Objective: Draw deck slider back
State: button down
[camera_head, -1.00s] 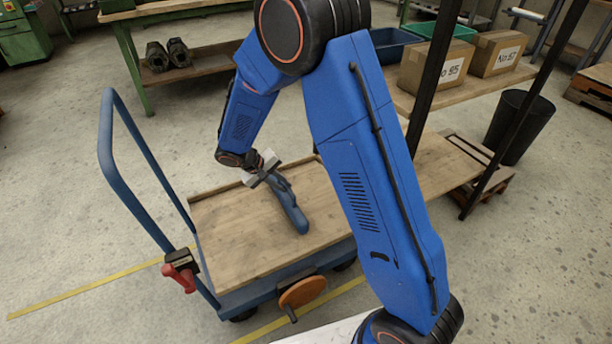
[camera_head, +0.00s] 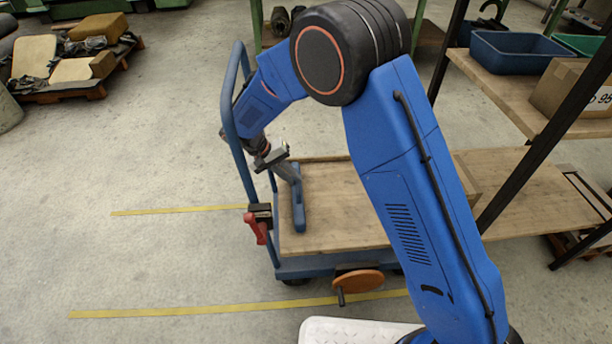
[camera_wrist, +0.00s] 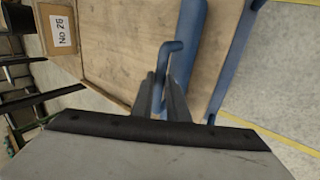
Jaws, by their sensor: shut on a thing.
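The deck slider is a blue bar (camera_head: 299,208) lying across the wooden deck of the blue cart (camera_head: 345,215), close to the cart's push-handle end. In the wrist view the bar (camera_wrist: 190,45) carries a bent blue handle (camera_wrist: 166,60). My gripper (camera_head: 287,172) reaches down from above at the slider. In the wrist view my gripper's fingers (camera_wrist: 160,88) are shut on the bent handle. The fingers hide part of the handle.
The cart's blue push handle (camera_head: 237,110) rises beside my arm, with a red clamp (camera_head: 256,226) low on it. An orange wheel (camera_head: 358,281) sits at the deck's front side. A shelf with a blue bin (camera_head: 515,52) stands right.

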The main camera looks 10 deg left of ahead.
jog(key=shift+a, duration=0.45)
jog(key=c, duration=1.7)
grip_release()
jog(key=shift+c, duration=0.2)
jog(key=shift+d, duration=0.15)
jog(key=w+d, duration=0.3)
jog(key=d, duration=1.2)
jog(key=w+d, duration=0.3)
jog(key=d, duration=1.2)
jog(key=shift+d, duration=0.3)
jog(key=shift+r, duration=0.1)
jog(key=v, duration=1.9)
jog(key=shift+s+a+r, duration=0.15)
jog(key=shift+a+r, duration=0.15)
